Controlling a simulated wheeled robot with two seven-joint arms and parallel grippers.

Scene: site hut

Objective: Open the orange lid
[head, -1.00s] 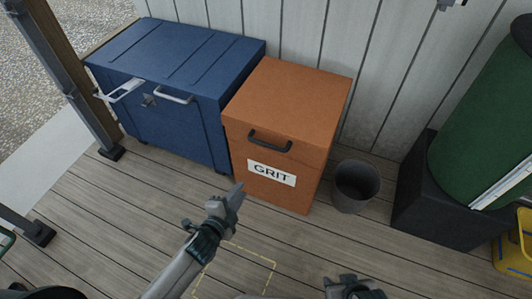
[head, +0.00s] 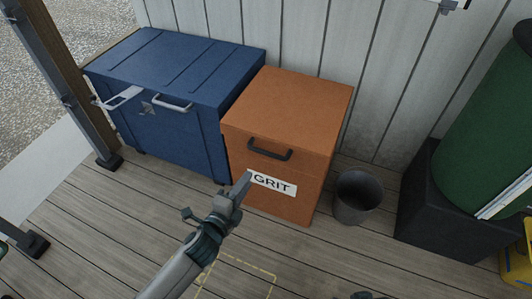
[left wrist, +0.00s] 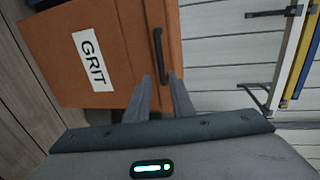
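The orange lid (head: 290,105) lies shut on top of the orange grit box (head: 290,207), with a dark bar handle (head: 269,150) on its front. The box has a white GRIT label (head: 275,184). My left gripper (head: 246,176) is in front of the box, below the handle, and hides the label's left end. In the left wrist view my left gripper (left wrist: 163,80) has its fingers apart with nothing between them. The handle (left wrist: 160,56) is just beyond the fingertips, apart from them as far as I can tell. Only a sliver of my right gripper (head: 364,295) shows at the bottom edge.
A blue chest (head: 178,95) with handles stands close at the box's left. A grey bin (head: 356,197) stands at its right. A green barrel (head: 490,120) on a black block (head: 425,205) is farther right. The plank floor in front is clear, with a yellow outline (head: 245,265).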

